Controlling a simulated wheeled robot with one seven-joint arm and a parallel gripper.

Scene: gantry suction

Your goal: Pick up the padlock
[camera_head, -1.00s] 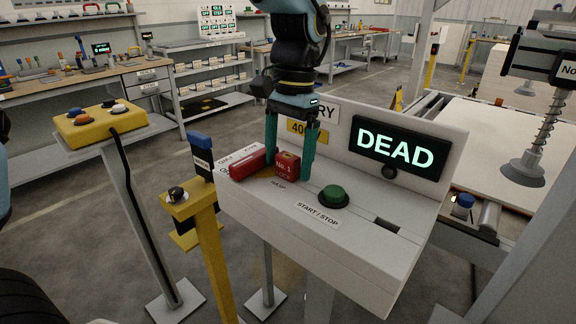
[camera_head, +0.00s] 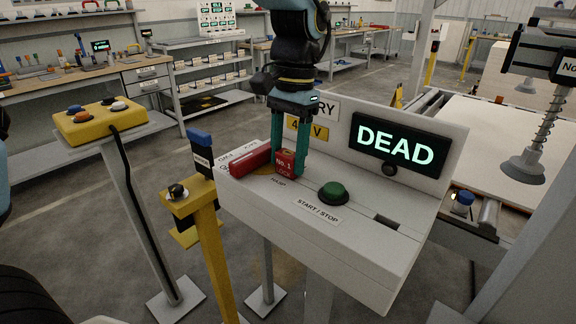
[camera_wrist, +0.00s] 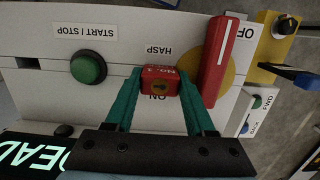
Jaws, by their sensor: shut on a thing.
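The padlock is a small red block marked "No. 1 LOCK" (camera_head: 284,162) on the sloped top of the grey control console (camera_head: 330,245). It also shows in the wrist view (camera_wrist: 159,82), between the two teal fingers. My gripper (camera_head: 286,158) points down from above and is shut on the padlock, one finger on each side. In the wrist view my gripper (camera_wrist: 160,92) holds it just below the HASP label. A red handle (camera_head: 250,158) lies just left of the padlock over a yellow disc (camera_wrist: 205,62). I cannot tell whether the padlock touches the console.
A green START / STOP button (camera_head: 333,192) stands right of the padlock. A screen reading DEAD (camera_head: 394,142) is on the raised back panel. A yellow post (camera_head: 190,200) with a black knob stands left of the console. A yellow button box (camera_head: 100,120) stands further left.

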